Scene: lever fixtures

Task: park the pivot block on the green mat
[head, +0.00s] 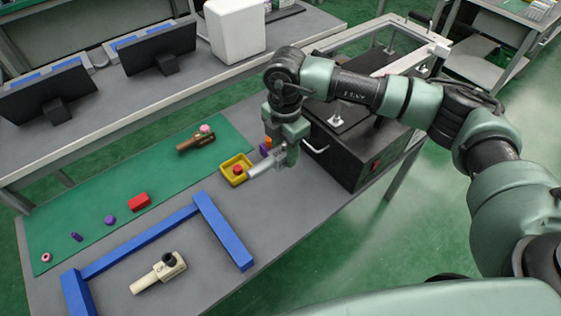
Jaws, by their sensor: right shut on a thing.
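A yellow block with a raised rim (231,179) and a red knob in its middle appears to be the pivot block. A silver lever (257,173) runs from it toward my right gripper. My right gripper (279,161) points down and is shut at the lever's right end; its fingertips are partly hidden. The yellow block shows at the right end of the green mat (85,215); whether it touches the mat is unclear. My left gripper is not in view.
A brown lever fixture (190,145), a red block (139,202) and small purple and pink pieces lie on the mat. A blue frame (140,242) and a cream fixture (150,279) lie in front. A black box (345,155) stands right of my gripper.

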